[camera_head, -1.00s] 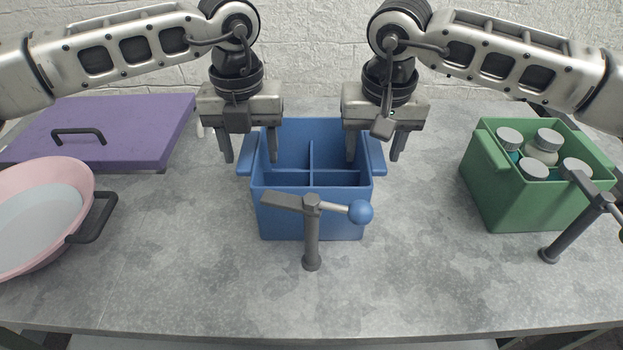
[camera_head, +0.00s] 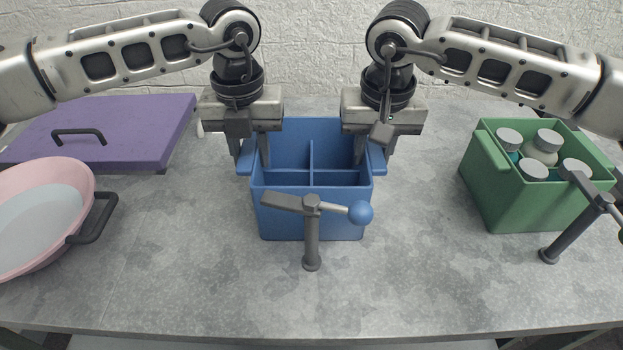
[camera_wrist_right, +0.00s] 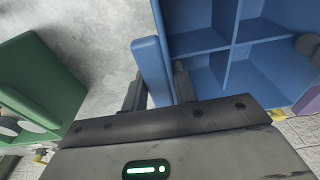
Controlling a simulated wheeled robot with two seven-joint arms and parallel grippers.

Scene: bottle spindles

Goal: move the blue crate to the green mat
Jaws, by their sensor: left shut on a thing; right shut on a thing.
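The blue crate (camera_head: 282,218) stands upright on the grey table at the middle, with empty compartments inside. My left gripper (camera_head: 253,156) is shut on its left handle. My right gripper (camera_head: 374,153) is shut on its right handle. In the right wrist view, the right gripper's fingers (camera_wrist_right: 159,88) sit on both sides of the handle, and the crate (camera_wrist_right: 195,42) shows at the top right. The crate still rests on the table. No green mat shows in these views.
A grey spindle post (camera_head: 311,240) with a blue-ended lever stands just before the crate. A green crate (camera_head: 515,200) holding several bottles and another post (camera_head: 567,238) are at right. A purple lid (camera_head: 120,130) and a pink pan (camera_head: 60,170) are at left. The table front is clear.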

